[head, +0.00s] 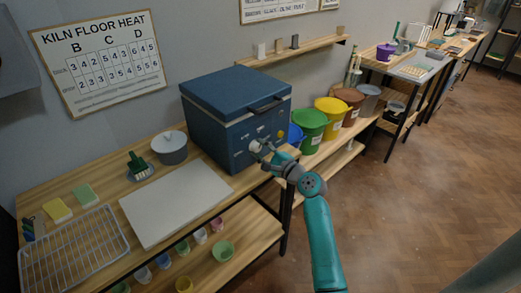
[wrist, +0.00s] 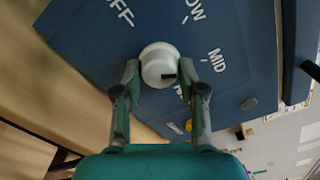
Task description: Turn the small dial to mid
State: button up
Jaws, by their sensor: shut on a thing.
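The blue kiln (head: 206,137) stands on the wooden bench, and my gripper (head: 259,149) is at its front face. In the wrist view the small white round dial (wrist: 157,62) sits on the blue panel, between the fingertips of my gripper (wrist: 159,72). The fingers are shut on the dial from both sides. The labels OFF (wrist: 122,12), LOW (wrist: 195,10) and MID (wrist: 215,60) are printed around it. Another label beside the right finger is mostly hidden. A dark mark shows at the dial's lower right edge; I cannot tell which label the dial points at.
A yellow round spot (wrist: 188,125) is on the panel near my right finger. Green (head: 311,126) and yellow (head: 331,110) buckets stand right of the kiln. A pale board (head: 172,206), a grey pot (head: 170,149) and a wire rack (head: 75,250) are on the bench to the left.

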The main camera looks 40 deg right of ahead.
jog(key=shift+w+r, duration=0.15)
jog(key=shift+r, duration=0.1)
jog(key=o, duration=1.1)
jog(key=shift+w+f, duration=0.1)
jog(key=shift+f, duration=0.1)
jog(key=shift+s, duration=0.25)
jog(key=s, duration=1.1)
jog(key=shift+s+d, duration=0.2)
jog(key=shift+s, duration=0.15)
